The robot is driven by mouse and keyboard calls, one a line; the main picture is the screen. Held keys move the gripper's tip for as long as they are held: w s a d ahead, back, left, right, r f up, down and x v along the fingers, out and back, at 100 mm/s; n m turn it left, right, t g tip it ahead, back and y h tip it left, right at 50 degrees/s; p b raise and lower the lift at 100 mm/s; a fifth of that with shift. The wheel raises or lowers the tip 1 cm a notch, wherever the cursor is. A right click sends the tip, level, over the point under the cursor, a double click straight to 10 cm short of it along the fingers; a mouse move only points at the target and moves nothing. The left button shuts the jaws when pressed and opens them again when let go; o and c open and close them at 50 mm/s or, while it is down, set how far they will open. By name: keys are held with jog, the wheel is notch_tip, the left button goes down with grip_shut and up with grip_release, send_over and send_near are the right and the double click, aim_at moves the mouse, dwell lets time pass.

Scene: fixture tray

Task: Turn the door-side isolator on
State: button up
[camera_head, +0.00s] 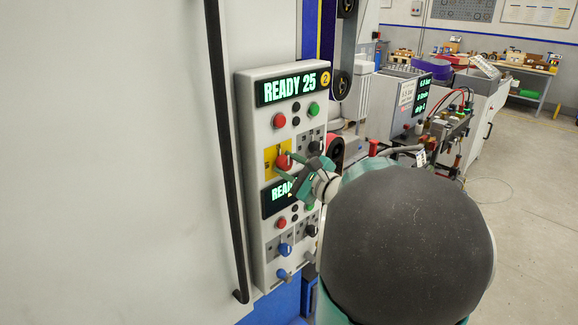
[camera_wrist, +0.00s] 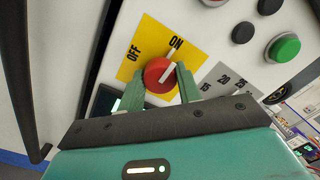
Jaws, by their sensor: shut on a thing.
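The door-side isolator is a red rotary knob (camera_wrist: 158,72) on a yellow plate (camera_wrist: 150,38) marked OFF at left and ON at right. Its white pointer line slants up and right, toward the ON side. In the head view the knob (camera_head: 283,161) is in the left column of the panel, nearest the door handle. My gripper (camera_wrist: 159,88) has one green finger on each side of the knob and is shut on it. In the head view my gripper (camera_head: 288,168) partly covers the knob and the lower display.
The grey control panel (camera_head: 247,165) also carries READY displays (camera_head: 290,87), red, green and black buttons, and a grey-plated selector (camera_wrist: 216,84) just right of the isolator. A long black door handle (camera_head: 221,130) runs close at left. Blue (camera_head: 285,248) and grey knobs sit lower down.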

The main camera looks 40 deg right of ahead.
jog(key=o, duration=1)
jog(key=shift+s, duration=0.1)
jog(key=s, duration=1.3)
jog(key=shift+s+d+f, duration=0.2)
jog(key=shift+s+f, duration=0.05)
jog(key=shift+s, duration=0.05)
